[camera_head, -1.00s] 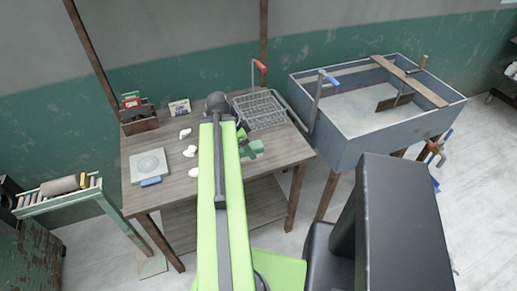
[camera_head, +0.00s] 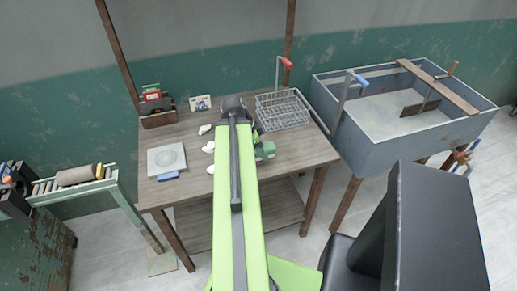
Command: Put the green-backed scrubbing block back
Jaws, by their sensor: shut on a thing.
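The green-backed scrubbing block (camera_head: 265,150) shows as a small dark green piece just right of my lime arm, over the front right part of the wooden table. My gripper (camera_head: 257,144) is shut on it. The jaws are mostly hidden behind my arm, so the exact grip and the block's underside cannot be made out. I cannot tell how far the block is above the tabletop. Several white clay lumps (camera_head: 209,147) lie on the table (camera_head: 300,150) left of my arm.
A wire basket (camera_head: 283,111) stands at the table's back right. A grey tile (camera_head: 166,158) with a blue block (camera_head: 169,176) lies at the left. A wooden box (camera_head: 158,115) and a small card (camera_head: 200,103) stand behind. A grey-blue sink (camera_head: 400,120) stands right.

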